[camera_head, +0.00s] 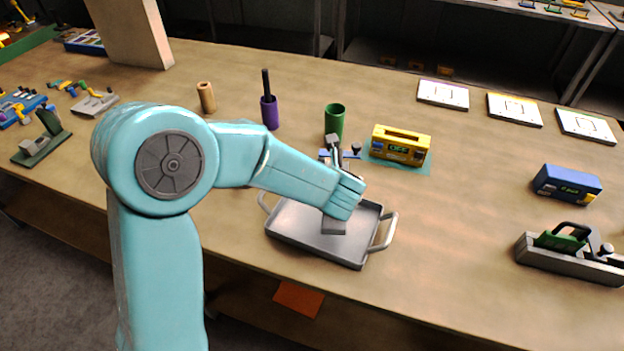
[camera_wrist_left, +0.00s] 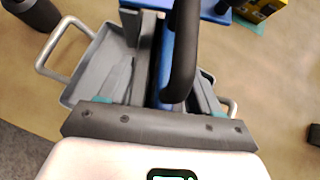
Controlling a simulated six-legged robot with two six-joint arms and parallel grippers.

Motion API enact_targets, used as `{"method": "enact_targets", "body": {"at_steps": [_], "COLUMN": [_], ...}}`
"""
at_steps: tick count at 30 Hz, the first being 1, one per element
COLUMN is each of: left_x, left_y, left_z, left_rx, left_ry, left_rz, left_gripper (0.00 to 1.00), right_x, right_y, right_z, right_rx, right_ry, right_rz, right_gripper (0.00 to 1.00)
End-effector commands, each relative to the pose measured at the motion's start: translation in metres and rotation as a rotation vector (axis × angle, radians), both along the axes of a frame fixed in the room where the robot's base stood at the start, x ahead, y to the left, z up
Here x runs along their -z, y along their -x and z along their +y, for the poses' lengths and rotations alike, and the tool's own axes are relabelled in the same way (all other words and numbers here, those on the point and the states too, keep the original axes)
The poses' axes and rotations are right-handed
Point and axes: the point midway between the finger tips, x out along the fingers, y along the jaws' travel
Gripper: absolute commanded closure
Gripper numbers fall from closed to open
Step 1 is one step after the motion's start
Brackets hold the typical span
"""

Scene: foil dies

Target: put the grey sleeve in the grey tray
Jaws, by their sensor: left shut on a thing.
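The grey tray (camera_head: 290,226) with two loop handles lies near the table's front edge; it also shows in the left wrist view (camera_wrist_left: 85,75). My left gripper (camera_wrist_left: 165,95) is over the tray, shut on a blue tool with a dark curved handle (camera_wrist_left: 184,55). The tool looks like a hand plane; its blue end (camera_head: 345,155) sticks out past the tray's far side. I cannot tell whether it touches the tray. A dark grey cylinder (camera_wrist_left: 35,12), possibly the grey sleeve, stands beyond the tray's left handle. My arm mostly hides that spot in the head view.
A green cup (camera_head: 334,121), a purple holder with a dark rod (camera_head: 269,113) and a tan cylinder (camera_head: 206,97) stand behind. A yellow box (camera_head: 400,145) is beyond the tray. A blue box (camera_head: 566,184) and another plane (camera_head: 570,258) are at right; table between is clear.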

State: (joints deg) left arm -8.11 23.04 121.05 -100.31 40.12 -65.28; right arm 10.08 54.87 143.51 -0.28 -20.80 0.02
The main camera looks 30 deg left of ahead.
Motion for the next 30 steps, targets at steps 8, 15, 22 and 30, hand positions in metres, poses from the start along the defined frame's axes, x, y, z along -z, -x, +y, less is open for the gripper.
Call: {"method": "enact_targets", "body": {"at_steps": [8,15,22,30], "left_x": [-0.009,-0.009,0.000,0.027], "left_y": [0.011,0.034,0.037,0.037], "left_z": [0.043,0.051,0.050,0.049], "left_rx": [-0.579,-0.892,-0.926,-0.921], "left_ry": [-0.004,-0.005,-0.005,-0.004], "left_rz": [0.000,-0.001,0.000,0.000], "left_gripper": [0.83,0.83,0.83,0.83], "right_x": [-0.033,-0.045,-0.038,-0.018], "right_y": [0.000,0.000,0.000,0.000], "right_z": [0.000,0.000,0.000,0.000], "right_rx": [0.000,0.000,0.000,0.000], "right_ry": [0.000,0.000,0.000,0.000], "right_rz": [0.000,0.000,0.000,0.000], "right_gripper": [0.57,0.57,0.57,0.57]}}
